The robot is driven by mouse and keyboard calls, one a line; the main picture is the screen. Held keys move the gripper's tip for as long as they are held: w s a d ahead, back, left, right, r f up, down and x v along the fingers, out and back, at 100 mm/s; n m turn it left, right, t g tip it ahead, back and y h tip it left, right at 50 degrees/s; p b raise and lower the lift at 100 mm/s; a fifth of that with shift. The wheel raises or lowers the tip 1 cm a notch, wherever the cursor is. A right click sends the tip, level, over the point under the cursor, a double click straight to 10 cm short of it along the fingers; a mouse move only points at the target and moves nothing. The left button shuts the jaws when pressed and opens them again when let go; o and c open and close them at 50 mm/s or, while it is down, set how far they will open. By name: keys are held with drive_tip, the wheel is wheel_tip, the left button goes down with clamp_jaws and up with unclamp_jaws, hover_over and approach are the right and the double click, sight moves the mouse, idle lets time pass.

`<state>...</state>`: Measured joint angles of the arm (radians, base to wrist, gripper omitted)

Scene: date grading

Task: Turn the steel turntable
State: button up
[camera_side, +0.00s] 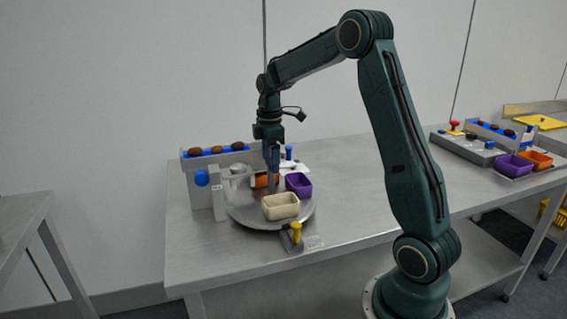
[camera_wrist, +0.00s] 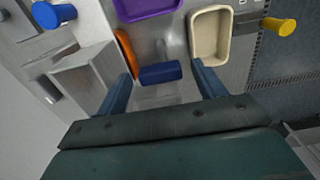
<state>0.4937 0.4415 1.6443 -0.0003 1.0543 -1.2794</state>
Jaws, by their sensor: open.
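The steel turntable (camera_side: 238,213) is a round metal disc on the bench. It carries a cream tray (camera_side: 281,207) at the front, a purple tray (camera_side: 299,185) at the right and an orange tray (camera_side: 260,181) at the back, partly hidden. My gripper (camera_side: 272,188) points down over the disc's middle, among the trays. In the wrist view my gripper (camera_wrist: 162,74) is open, with its two blue fingers apart. A dark blue block (camera_wrist: 160,73) shows between the fingertips; I cannot tell whether they touch it. The cream tray (camera_wrist: 209,36) is close to the right finger.
A grey rack with dark dates on blue (camera_side: 216,150) stands behind the disc. A blue knob (camera_side: 201,178) is at its left. A yellow-topped post (camera_side: 296,232) stands at the disc's front edge. A second similar station (camera_side: 490,148) is on the right; the bench between is clear.

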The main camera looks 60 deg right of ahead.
drive_tip(key=shift+r, duration=0.1)
wheel_tip(320, 180, up, 14)
idle(0.7)
drive_tip(key=s+a+r+m+t, duration=0.2)
drive_tip(key=s+a+m+t, duration=0.15)
drive_tip(key=s+a, duration=0.85)
drive_tip(key=s+a+f+m+t, duration=0.2)
drive_tip(key=s+a+f+m, duration=0.3)
drive_tip(key=s+a, duration=0.5)
drive_tip(key=shift+s+a+f, duration=0.15)
drive_tip(key=shift+s+f, duration=0.65)
drive_tip(key=shift+f, duration=0.1)
